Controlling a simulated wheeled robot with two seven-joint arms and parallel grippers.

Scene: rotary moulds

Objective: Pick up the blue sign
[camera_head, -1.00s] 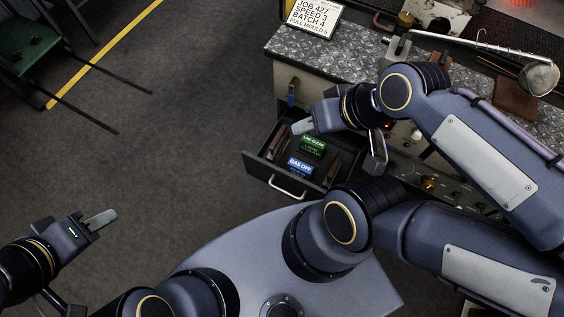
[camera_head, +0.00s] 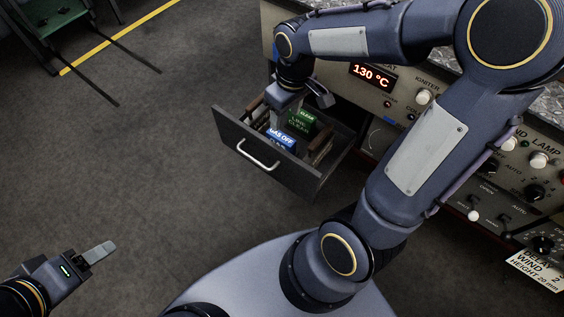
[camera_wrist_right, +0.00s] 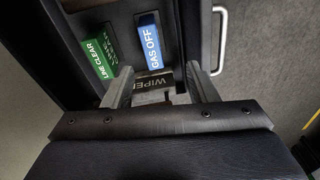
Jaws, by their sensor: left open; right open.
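The blue sign (camera_head: 281,139), lettered GAS OFF, sits in the open drawer in the head view, partly covered by my right gripper. It also shows in the right wrist view (camera_wrist_right: 150,45), ahead of the fingertips. My right gripper (camera_head: 299,108) is open over the drawer, pointing down. In the wrist view its fingers (camera_wrist_right: 162,80) are apart, with a brown item marked WIPE (camera_wrist_right: 152,88) seen between them, and neither finger closes on the blue sign. My left gripper (camera_head: 97,254) is open and empty over the floor at lower left.
A green LINE CLEAR sign (camera_head: 298,127) stands beside the blue one, also in the wrist view (camera_wrist_right: 97,58). The drawer front (camera_head: 240,150) has a metal handle (camera_head: 258,156). A control panel (camera_head: 450,120) with knobs borders the drawer on the right.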

